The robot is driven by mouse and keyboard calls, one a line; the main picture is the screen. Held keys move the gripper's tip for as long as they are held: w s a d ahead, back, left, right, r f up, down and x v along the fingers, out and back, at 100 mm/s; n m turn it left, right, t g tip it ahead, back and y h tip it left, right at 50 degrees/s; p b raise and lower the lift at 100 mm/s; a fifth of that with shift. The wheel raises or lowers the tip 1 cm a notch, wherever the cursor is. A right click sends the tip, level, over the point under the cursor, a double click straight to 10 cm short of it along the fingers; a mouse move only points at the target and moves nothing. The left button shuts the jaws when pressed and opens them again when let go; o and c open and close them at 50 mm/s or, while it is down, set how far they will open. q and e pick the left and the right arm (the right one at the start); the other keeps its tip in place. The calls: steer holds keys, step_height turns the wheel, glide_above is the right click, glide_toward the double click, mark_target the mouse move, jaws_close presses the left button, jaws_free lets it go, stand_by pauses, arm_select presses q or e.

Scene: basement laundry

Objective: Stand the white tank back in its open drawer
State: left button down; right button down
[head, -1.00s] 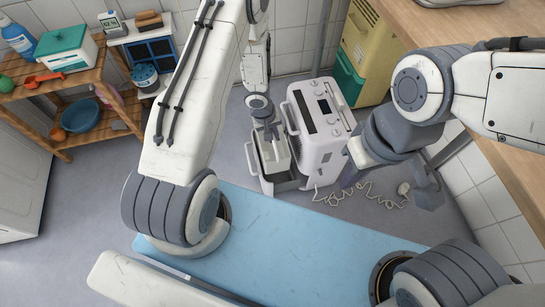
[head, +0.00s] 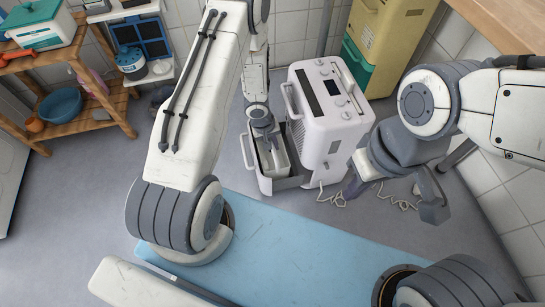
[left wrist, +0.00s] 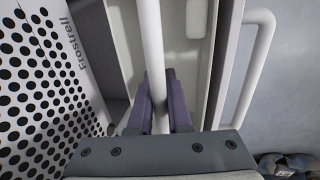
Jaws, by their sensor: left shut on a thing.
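The white tank (head: 279,161) is upright, within the outline of the open grey-lined drawer (head: 293,183) at the left side of the white dehumidifier (head: 331,118). I cannot tell whether the tank rests on the drawer floor. My left gripper (head: 265,139) reaches down from above onto the tank. In the left wrist view its purple fingers (left wrist: 160,112) are shut around the tank's white bar handle (left wrist: 154,45). My right gripper (head: 354,187) hangs to the right of the dehumidifier, apart from it; its fingertips are too unclear to judge.
The drawer's white front handle (head: 245,152) sticks out to the left. A pale coiled cord (head: 385,201) lies on the floor at right. Yellow and green boxes (head: 366,62) stand behind.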

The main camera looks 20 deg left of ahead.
arm_select(q)
step_height(320, 180, down, 4)
steer(key=b, duration=0.4)
steer(key=shift+r, duration=0.1)
steer(key=c, duration=0.8)
jaws_free()
steer(key=shift+c, duration=0.2)
